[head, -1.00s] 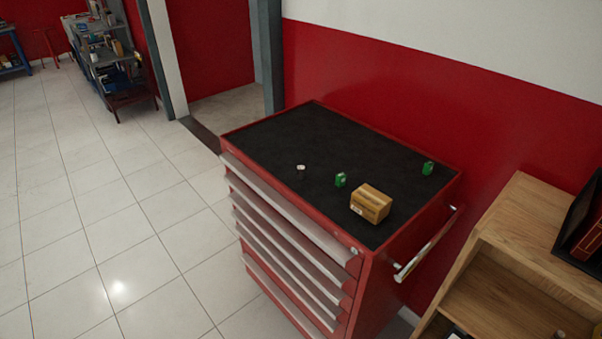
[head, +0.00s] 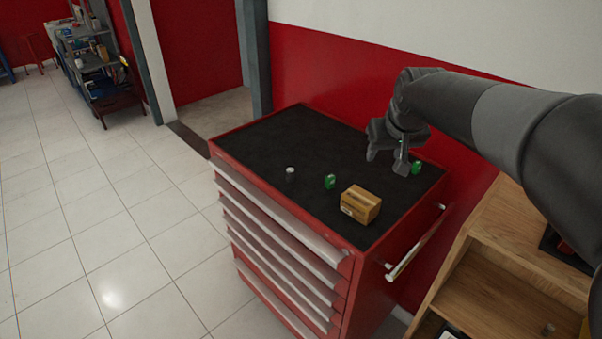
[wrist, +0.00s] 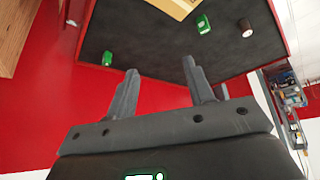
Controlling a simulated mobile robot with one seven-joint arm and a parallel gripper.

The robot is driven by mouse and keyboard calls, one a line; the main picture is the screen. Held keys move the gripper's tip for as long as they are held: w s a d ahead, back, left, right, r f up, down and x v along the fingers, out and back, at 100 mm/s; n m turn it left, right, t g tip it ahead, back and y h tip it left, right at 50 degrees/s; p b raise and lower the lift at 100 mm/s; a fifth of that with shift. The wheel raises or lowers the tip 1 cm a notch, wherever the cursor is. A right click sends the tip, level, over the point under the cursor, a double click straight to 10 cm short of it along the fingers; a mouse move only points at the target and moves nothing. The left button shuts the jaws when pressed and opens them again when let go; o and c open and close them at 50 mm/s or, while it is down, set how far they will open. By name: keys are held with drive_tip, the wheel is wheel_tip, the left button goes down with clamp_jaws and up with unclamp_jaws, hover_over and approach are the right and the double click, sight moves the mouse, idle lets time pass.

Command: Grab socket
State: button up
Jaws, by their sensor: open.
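The socket (head: 290,174) is a small silvery cylinder standing on the black top of the red tool chest (head: 262,135), left of a green item. In the wrist view the socket (wrist: 246,28) shows at the upper right, with a pale top rim and a dark brownish side. My gripper (head: 388,163) is open and empty above the right back part of the chest top. It is well to the right of the socket and apart from it. In the wrist view its two fingers (wrist: 160,75) point up the picture with a wide gap between them.
A cardboard box (head: 360,203) sits near the chest's front right. One small green item (head: 330,181) stands between box and socket; another (head: 416,168) is beside my gripper. A red wall (head: 330,75) rises behind. A wooden shelf unit (head: 495,290) stands right. The chest top's left part is clear.

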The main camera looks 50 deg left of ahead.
sight(290, 170)
drive_tip(key=s+a+f+n+g, duration=0.1)
drive_tip(key=s+a+f, duration=0.2)
drive_tip(key=a, duration=0.4)
drive_tip(key=s+a+f+n+y, duration=0.1)
drive_tip(key=s+a+f, duration=0.1)
drive_tip(key=a, duration=0.5)
drive_tip(key=s+a+f+n+g, duration=0.1)
drive_tip(key=s+a+f, duration=0.2)
drive_tip(key=a, duration=0.4)
drive_tip(key=x, duration=0.6)
drive_tip(key=w+x, duration=0.1)
drive_tip(key=x, duration=0.3)
drive_tip(key=shift+w+r, duration=0.1)
drive_tip(key=shift+r, duration=0.05)
drive_tip(key=shift+c, duration=0.3)
clamp_jaws()
